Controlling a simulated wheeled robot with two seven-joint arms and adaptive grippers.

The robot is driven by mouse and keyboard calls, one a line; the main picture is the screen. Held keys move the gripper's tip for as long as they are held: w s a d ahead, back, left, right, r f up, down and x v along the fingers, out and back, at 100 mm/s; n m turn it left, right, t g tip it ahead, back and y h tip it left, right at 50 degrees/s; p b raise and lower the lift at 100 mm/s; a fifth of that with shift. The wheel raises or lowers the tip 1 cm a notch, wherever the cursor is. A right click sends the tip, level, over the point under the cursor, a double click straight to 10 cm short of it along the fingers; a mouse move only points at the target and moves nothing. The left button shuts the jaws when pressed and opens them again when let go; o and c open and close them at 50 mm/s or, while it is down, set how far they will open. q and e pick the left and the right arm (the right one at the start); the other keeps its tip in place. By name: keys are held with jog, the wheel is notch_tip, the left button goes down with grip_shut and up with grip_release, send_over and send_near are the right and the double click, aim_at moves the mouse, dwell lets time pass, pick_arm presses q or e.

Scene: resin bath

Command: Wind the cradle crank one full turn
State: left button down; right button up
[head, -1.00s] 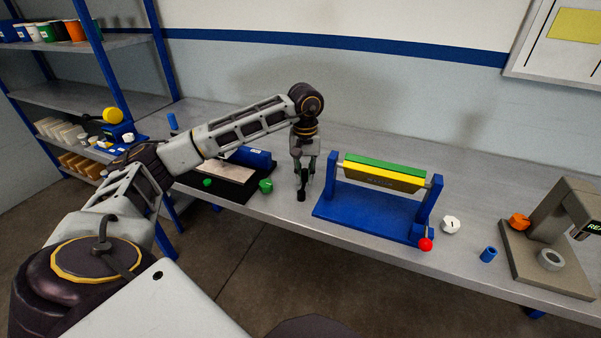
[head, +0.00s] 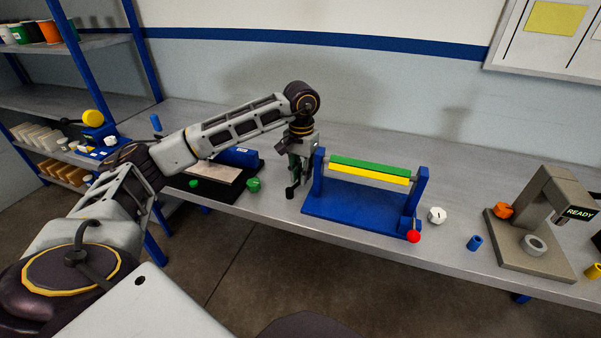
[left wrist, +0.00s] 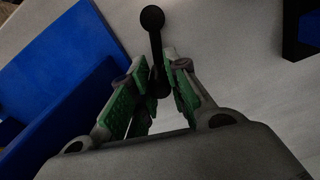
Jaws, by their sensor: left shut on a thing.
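The blue cradle (head: 365,208) stands on the metal bench, with a green and yellow bar (head: 375,170) across its two uprights. My left gripper (head: 294,176) is beside the cradle's left upright, pointing down. It is shut on a black crank handle (head: 290,193), whose round end sticks out below the fingers. In the left wrist view the handle (left wrist: 153,20) passes between the green-padded fingers (left wrist: 154,72), with the blue cradle (left wrist: 65,75) to the left. Where the crank joins the cradle is hidden. A red ball knob (head: 413,236) sits at the cradle's right front. My right gripper is out of view.
A white knob (head: 437,215), a blue cylinder (head: 474,243) and a grey stand (head: 545,258) with a "READY" display are to the right. A black tray (head: 215,192) and green knob (head: 253,184) lie left. Shelves (head: 60,102) stand far left.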

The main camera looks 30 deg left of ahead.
aim_at(301, 169)
pick_arm(q)
jog(key=c, duration=1.3)
grip_release()
jog(key=shift+r, duration=5.95)
jog(key=c, duration=0.3)
